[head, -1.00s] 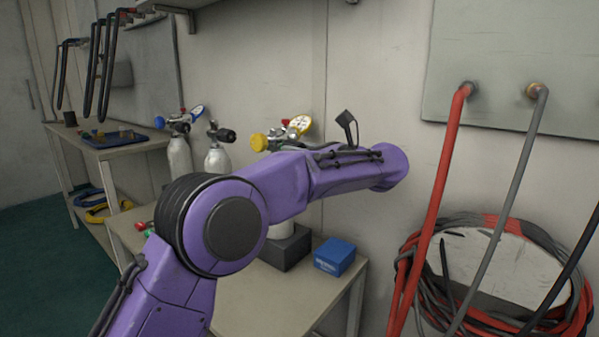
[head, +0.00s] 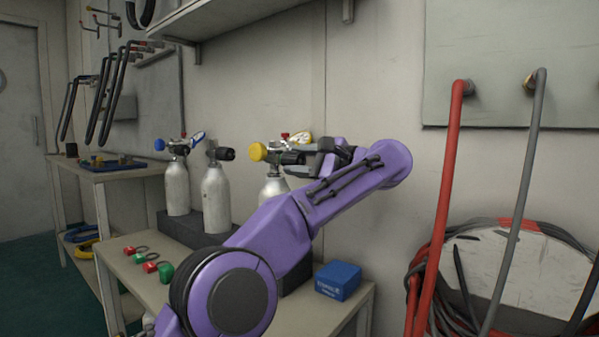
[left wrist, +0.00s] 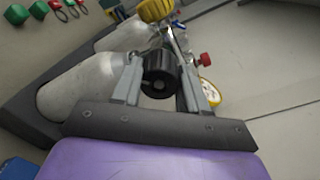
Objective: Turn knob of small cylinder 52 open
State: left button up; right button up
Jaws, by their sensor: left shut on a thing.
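Three small pale cylinders stand in a row on the bench; no number is readable on any of them. The right one (head: 273,187) carries a valve with a yellow knob (head: 258,151), a white-faced gauge and a black knob (head: 291,157). My left gripper (head: 297,159) is at this valve, shut on the black knob. In the left wrist view the fingers (left wrist: 160,64) lie on either side of the black knob (left wrist: 159,82). My purple arm hides the lower part of this cylinder. My right gripper is not in view.
The middle cylinder (head: 216,195) and the left cylinder (head: 177,188) stand close by. A blue box (head: 338,280) is on the bench's right end. Red and green fittings (head: 151,267) lie at the left. Red and grey hoses (head: 449,190) hang at the right.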

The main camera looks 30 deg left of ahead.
pick_arm(q)
jog(key=n+b, duration=0.1)
jog(key=n, duration=0.1)
jog(key=shift+f+n, duration=0.15)
jog(key=shift+n, duration=0.25)
jog(key=n+b, duration=0.1)
jog(key=n, duration=0.2)
jog(key=shift+n+t+b, duration=0.3)
jog(key=shift+n+b, duration=0.1)
jog(key=shift+n, duration=1.1)
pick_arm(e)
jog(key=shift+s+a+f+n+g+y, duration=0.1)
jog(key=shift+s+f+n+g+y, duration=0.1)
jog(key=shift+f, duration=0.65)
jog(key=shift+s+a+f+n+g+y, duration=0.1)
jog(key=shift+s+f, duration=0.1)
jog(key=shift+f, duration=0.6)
pick_arm(q)
jog(key=shift+r, duration=0.2)
jog(key=o, duration=1.1)
jog(key=shift+c, duration=0.2)
jog(key=shift+d, duration=0.1)
